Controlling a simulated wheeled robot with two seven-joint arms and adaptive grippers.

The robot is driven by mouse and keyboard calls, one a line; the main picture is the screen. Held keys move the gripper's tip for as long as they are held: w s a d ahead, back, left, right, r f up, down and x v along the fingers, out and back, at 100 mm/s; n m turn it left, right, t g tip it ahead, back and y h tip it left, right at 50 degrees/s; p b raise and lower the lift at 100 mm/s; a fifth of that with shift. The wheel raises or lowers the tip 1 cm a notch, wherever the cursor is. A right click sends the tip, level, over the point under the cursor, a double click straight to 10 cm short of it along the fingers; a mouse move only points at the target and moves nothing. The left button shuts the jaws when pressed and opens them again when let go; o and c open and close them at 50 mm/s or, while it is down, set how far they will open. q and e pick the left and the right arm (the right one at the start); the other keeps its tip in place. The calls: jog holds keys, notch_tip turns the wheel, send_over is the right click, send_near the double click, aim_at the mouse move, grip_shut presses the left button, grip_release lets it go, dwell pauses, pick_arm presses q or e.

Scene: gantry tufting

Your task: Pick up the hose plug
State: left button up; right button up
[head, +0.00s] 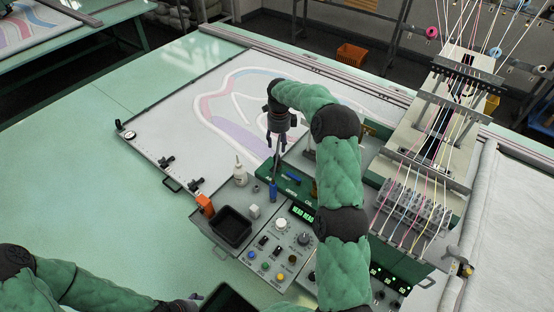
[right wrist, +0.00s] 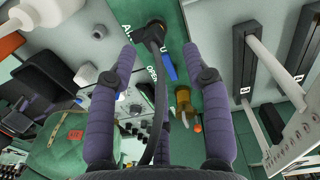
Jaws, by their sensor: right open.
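The likely hose plug (right wrist: 155,24) is a black fitting with a brownish centre at the top of the right wrist view, at the green panel (head: 268,172). My right gripper (head: 277,142) is open above the panel. Its purple fingers (right wrist: 160,62) stand either side of the hose, apart from it; the fitting lies beyond their tips. In the head view the fitting is too small to make out. My left gripper (head: 188,302) is partly visible at the bottom edge, its fingers unclear.
A blue lever (right wrist: 168,66) and a brass fitting (right wrist: 183,100) are close by on the panel. The green table's left side (head: 90,160) is clear.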

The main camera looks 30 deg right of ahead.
aim_at(277, 155)
jog(key=f+p, duration=0.1)
jog(key=f, duration=0.1)
jog(key=a+f, duration=0.1)
jog(key=f, duration=0.2)
jog(key=shift+s+p, duration=0.15)
jog(key=shift+p, duration=0.25)
jog(key=shift+f, duration=0.55)
grip_shut()
